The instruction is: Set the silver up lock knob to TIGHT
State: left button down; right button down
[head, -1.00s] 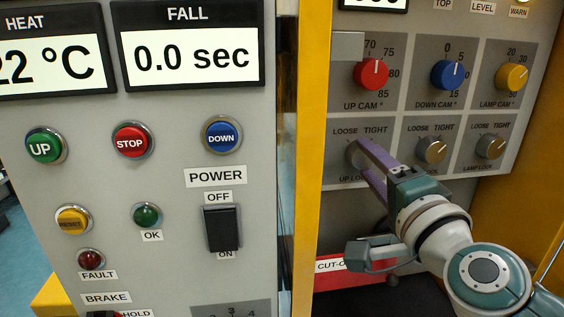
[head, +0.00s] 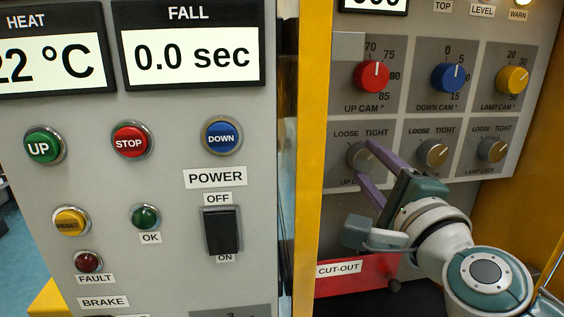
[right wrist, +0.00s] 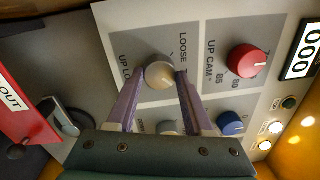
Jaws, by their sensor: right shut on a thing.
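The silver up lock knob (head: 356,157) sits below the red knob, under the words LOOSE at left and TIGHT at right. It also shows in the right wrist view (right wrist: 160,71). My right gripper (head: 366,163) is at this knob, with one purple finger on each side of it. In the right wrist view the fingers (right wrist: 159,80) are shut on the knob. Its pointer mark is not clear in either view. The UP LOCK label below is partly hidden by a finger. My left gripper is not in view.
The red up cam knob (head: 372,76) is just above. The silver down lock knob (head: 431,153) and lamp lock knob (head: 492,149) are to the right. A red CUT-OUT part (head: 345,279) lies below my right gripper. A yellow post (head: 313,140) stands to the left.

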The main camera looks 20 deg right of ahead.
jog(key=shift+c, duration=1.4)
grip_release()
jog(key=shift+s, duration=0.1)
jog(key=b+v, duration=0.1)
jog(key=v, duration=0.8)
jog(key=shift+s, duration=0.4)
